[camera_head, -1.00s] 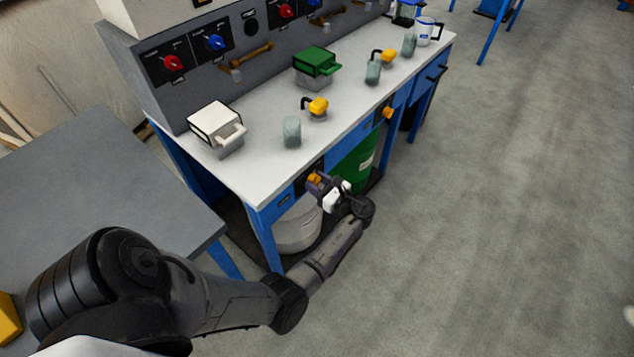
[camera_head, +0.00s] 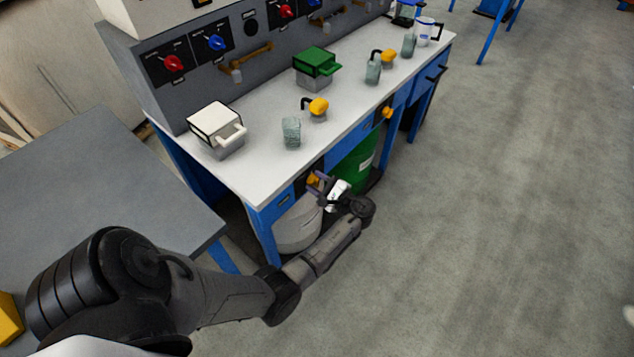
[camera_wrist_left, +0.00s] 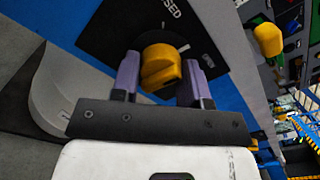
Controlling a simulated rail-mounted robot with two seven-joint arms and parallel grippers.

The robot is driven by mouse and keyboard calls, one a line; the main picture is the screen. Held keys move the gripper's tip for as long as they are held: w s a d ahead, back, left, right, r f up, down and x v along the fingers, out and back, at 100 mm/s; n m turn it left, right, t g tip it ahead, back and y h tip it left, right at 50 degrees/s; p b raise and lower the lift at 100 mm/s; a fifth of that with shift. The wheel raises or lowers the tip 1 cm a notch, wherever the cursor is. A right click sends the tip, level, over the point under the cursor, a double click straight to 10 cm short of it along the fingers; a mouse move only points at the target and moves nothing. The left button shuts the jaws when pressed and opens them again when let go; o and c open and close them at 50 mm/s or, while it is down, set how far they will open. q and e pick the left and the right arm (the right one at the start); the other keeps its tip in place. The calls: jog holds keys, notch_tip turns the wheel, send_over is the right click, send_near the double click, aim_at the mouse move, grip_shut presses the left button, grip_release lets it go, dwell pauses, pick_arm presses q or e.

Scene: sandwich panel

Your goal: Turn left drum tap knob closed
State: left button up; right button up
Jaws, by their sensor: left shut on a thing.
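The left drum tap knob (camera_wrist_left: 161,66) is yellow and sits on a black plate (camera_wrist_left: 106,40) marked "CLOSED" and "OPEN" in the left wrist view. In the head view the knob (camera_head: 313,179) is a small yellow patch on the bench front, partly hidden by my gripper. My left gripper (camera_wrist_left: 163,76) has its two purple-grey fingers on either side of the knob, shut on it. It also shows in the head view (camera_head: 320,185), in front of the bench. I cannot tell exactly which mark the knob points to. My right gripper is not in view.
A whitish drum (camera_head: 298,228) and a green drum (camera_head: 360,163) stand under the white bench top (camera_head: 262,165). Another yellow knob (camera_head: 387,113) is farther along the bench front. A grey table (camera_head: 90,185) stands at left. The floor at right is clear.

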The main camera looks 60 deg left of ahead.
pick_arm(q)
jog(key=n+b, duration=0.1)
jog(key=n, duration=0.4)
jog(key=shift+n, duration=0.3)
jog(key=shift+n+b, duration=1)
jog(key=shift+n, duration=1.3)
jog(key=shift+r, duration=0.1)
jog(key=o, duration=0.9)
jog(key=shift+o, duration=0.2)
jog(key=shift+w, duration=0.1)
jog(key=p+v, duration=0.2)
jog(key=v, duration=1.1)
jog(key=shift+d, duration=0.4)
jog(key=shift+w, duration=0.1)
